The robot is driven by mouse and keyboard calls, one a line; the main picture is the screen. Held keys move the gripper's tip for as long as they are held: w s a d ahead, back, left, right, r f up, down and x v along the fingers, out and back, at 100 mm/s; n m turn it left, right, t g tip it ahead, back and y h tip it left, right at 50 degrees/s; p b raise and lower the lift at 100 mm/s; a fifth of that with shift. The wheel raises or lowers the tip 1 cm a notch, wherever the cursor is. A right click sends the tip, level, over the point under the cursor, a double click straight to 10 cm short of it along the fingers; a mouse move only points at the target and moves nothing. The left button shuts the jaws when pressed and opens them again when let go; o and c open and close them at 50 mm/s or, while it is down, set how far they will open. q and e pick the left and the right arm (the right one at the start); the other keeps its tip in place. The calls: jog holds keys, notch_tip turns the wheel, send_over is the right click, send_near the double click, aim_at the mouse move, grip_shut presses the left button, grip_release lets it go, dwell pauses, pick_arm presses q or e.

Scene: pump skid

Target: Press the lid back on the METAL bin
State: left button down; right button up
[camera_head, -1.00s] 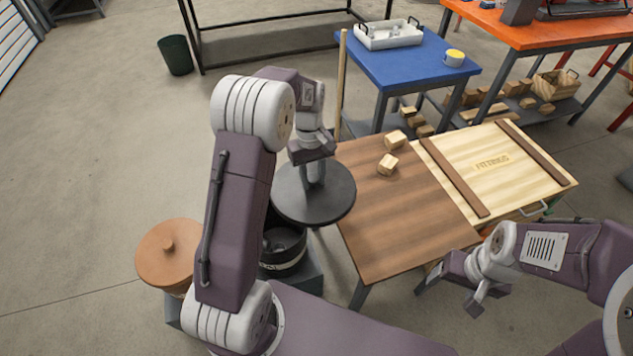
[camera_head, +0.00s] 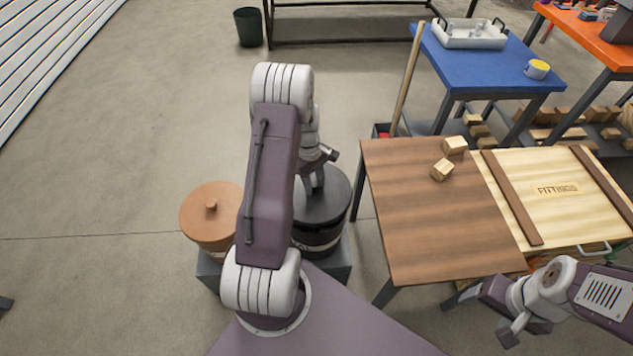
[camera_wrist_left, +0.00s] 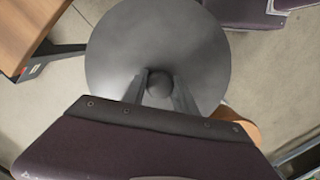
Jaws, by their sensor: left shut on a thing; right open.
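The dark grey round lid (camera_head: 332,203) is at the dark metal bin (camera_head: 318,240), right of my left forearm. My left gripper (camera_head: 314,182) is shut on the lid's knob. The left wrist view shows the lid (camera_wrist_left: 160,45) as a full disc, with the left gripper's fingers (camera_wrist_left: 158,88) on either side of its round knob. The lid appears over the bin's mouth; whether it is seated cannot be told, as my arm hides its left part. My right gripper (camera_head: 510,325) is open and empty at the lower right, beside the wooden table.
A terracotta-coloured bin with its own lid (camera_head: 211,205) stands left of the metal bin on a grey stand (camera_head: 208,268). A brown wooden table (camera_head: 430,220) with wooden blocks (camera_head: 443,169) is close on the right. Floor at left is free.

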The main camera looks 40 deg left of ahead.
aim_at(314, 191)
pick_arm(q)
notch_tip(314, 191, down, 4)
jog(key=b, duration=0.4)
jog(key=shift+f, duration=0.9)
jog(key=shift+r+p, duration=0.1)
jog(key=shift+p, duration=0.35)
jog(key=shift+f, duration=0.2)
dwell(0.8)
jog(key=shift+p, duration=0.45)
dwell(0.5)
jog(key=c, duration=0.9)
grip_release()
